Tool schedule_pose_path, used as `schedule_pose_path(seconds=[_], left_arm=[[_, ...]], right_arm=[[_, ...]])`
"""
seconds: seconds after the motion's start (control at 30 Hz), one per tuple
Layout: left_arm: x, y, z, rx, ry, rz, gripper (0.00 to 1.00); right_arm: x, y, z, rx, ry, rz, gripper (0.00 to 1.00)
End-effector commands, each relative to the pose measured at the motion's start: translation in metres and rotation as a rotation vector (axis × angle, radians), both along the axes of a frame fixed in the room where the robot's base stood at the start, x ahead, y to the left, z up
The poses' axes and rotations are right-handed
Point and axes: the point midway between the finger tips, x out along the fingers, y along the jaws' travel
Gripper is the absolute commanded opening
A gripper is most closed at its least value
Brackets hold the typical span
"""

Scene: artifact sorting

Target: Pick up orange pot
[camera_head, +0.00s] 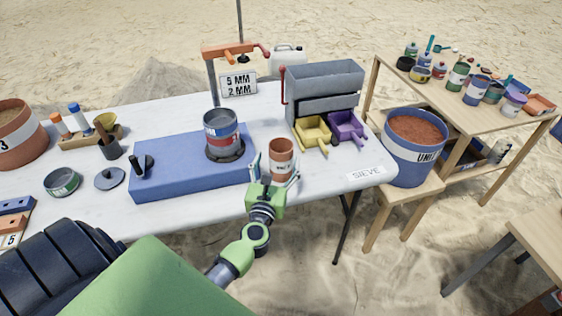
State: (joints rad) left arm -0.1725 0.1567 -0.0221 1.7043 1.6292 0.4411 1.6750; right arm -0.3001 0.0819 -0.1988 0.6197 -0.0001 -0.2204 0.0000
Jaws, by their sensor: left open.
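The orange pot (282,149) is a small, upright orange-brown cup with a pale label band. It stands on the white table (315,180) near the front edge, right of the blue block. My left gripper (273,170) is open, with its green fingers spread at the pot's near side. One finger is left of the pot and one is right of it; whether they touch it I cannot tell. The lower part of the pot is partly hidden by the gripper. My right gripper is not in view.
Left of the pot, a blue platform (170,181) carries a grey-blue container (221,131). Behind and right stand a grey sieve box (325,85), a yellow tray (311,132) and a purple tray (346,127). A blue bucket (407,162) stands right of the table. The table's front right is mostly clear.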

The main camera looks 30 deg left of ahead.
Motion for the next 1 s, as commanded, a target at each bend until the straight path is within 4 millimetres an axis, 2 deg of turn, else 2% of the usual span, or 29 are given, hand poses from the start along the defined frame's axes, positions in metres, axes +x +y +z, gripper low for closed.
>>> schedule_pose_path(seconds=[0.2, 0.3, 0.57, 0.6, 0.77, 0.8, 1.0], left_arm=[[0.032, 0.010, -0.003, 0.005, -0.001, 0.000, 0.71], [0.040, 0.014, -0.003, 0.003, -0.001, 0.001, 0.71], [0.043, 0.015, -0.005, 0.002, 0.001, 0.000, 0.71], [0.043, 0.015, -0.005, 0.002, 0.001, 0.000, 0.66], [0.043, 0.015, -0.005, 0.002, 0.001, 0.000, 0.24], [0.043, 0.015, -0.005, 0.002, 0.001, 0.000, 0.21], [0.043, 0.015, -0.003, 0.003, -0.001, 0.001, 0.21]], right_arm=[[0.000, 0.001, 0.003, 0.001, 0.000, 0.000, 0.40], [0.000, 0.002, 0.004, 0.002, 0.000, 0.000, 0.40], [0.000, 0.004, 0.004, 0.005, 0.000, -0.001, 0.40], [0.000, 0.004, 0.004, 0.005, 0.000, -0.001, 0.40], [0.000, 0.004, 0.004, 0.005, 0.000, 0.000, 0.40], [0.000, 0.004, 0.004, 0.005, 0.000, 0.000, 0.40], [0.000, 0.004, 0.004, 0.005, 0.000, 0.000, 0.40]])
